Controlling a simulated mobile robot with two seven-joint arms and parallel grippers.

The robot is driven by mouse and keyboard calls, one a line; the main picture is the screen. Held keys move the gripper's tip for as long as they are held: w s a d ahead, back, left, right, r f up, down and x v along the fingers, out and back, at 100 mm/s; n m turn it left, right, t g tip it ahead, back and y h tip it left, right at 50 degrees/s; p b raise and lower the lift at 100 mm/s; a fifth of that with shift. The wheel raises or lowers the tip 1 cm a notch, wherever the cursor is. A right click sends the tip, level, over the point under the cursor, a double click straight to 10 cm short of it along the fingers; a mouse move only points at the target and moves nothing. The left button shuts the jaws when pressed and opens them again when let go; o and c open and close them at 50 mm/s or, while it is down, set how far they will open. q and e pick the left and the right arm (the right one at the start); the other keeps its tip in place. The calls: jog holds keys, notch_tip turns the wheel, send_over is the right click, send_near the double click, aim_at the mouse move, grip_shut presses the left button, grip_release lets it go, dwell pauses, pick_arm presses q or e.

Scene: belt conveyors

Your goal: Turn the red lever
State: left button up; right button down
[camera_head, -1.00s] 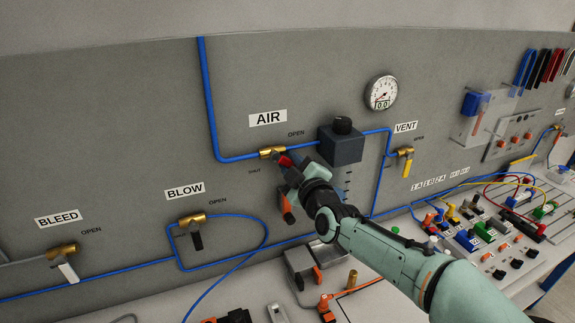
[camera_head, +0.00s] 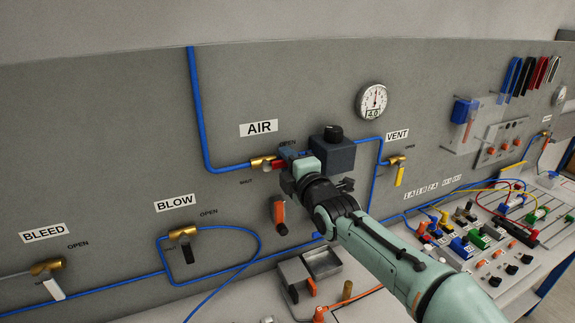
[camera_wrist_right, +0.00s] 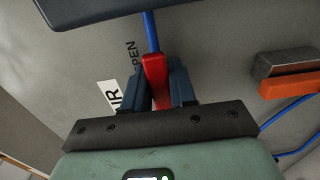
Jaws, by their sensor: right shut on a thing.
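The red lever (camera_head: 278,164) belongs to the brass AIR valve (camera_head: 262,162) on the grey panel. It points right along the blue pipe, toward the OPEN mark. My right gripper (camera_head: 288,163) is shut on it. In the right wrist view the red lever (camera_wrist_right: 155,78) stands between the two dark fingers of my right gripper (camera_wrist_right: 160,88). The lever's outer part is partly hidden by the gripper in the head view. My left gripper is not in view.
The gauge (camera_head: 371,101) above reads 4.0. A dark regulator box (camera_head: 334,155) sits close to the right of my gripper. The VENT valve (camera_head: 397,161), BLOW valve (camera_head: 183,233) and BLEED valve (camera_head: 47,267) are on the panel. An orange-handled part (camera_head: 279,216) hangs below.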

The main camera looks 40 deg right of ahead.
dwell(0.4)
jog(key=c, duration=1)
grip_release()
pick_arm(q)
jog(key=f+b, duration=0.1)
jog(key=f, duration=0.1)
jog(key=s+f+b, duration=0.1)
jog(key=b, duration=0.1)
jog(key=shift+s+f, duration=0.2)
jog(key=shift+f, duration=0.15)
pick_arm(e)
jog(key=v, duration=1.3)
jog(key=shift+s, duration=0.25)
jog(key=shift+r, duration=0.1)
